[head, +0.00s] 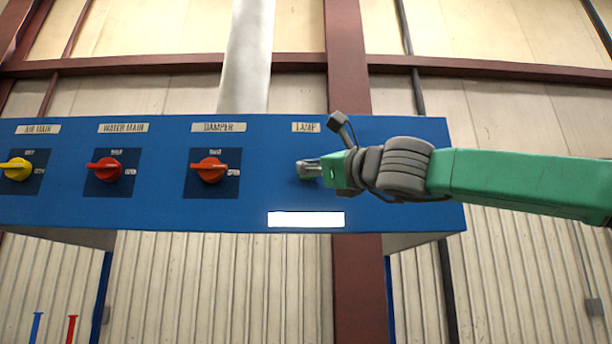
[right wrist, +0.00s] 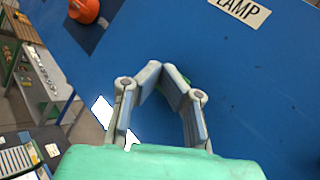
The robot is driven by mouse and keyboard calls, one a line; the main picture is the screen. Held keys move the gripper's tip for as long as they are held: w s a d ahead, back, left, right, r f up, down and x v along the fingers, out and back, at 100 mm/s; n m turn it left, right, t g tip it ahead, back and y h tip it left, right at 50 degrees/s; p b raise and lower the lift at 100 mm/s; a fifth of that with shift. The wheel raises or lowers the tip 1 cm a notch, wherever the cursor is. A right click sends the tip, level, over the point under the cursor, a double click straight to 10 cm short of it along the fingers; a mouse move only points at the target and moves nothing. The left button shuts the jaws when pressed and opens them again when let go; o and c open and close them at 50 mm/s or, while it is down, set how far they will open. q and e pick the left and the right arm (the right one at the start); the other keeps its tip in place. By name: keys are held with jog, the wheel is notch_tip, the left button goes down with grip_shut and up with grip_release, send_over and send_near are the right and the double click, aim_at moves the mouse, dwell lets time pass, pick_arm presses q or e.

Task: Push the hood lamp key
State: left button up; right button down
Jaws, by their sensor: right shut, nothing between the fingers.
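The blue hood panel (head: 260,190) carries a LAMP label (head: 306,127) at its right; the label also shows in the right wrist view (right wrist: 240,10). My right gripper (head: 303,170) is shut and empty, its fingertips at the panel face just below that label. In the right wrist view the fingertips (right wrist: 162,70) meet in front of the blue face. A small green part, which looks like the lamp key (right wrist: 188,80), shows just behind them, mostly hidden. I cannot tell whether they touch it or whether it is pressed in. My left gripper is not in view.
Left of the gripper sit the red-orange DAMPER knob (head: 210,169), the red WATER MAIN knob (head: 105,169) and the yellow AIR MAIN knob (head: 17,168). A bright white strip (head: 306,219) is below the gripper. Open panel face lies between the DAMPER knob and the gripper.

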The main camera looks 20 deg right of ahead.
jog(key=shift+s, duration=0.2)
jog(key=shift+s+a+b, duration=0.25)
jog(key=shift+s+a, duration=0.05)
jog(key=shift+s, duration=0.65)
jog(key=shift+s+a+b, duration=0.25)
jog(key=shift+s+b, duration=0.05)
jog(key=shift+s, duration=0.6)
jog(key=shift+s+a+b, duration=0.25)
jog(key=shift+s+a, duration=0.05)
jog(key=shift+s, duration=0.65)
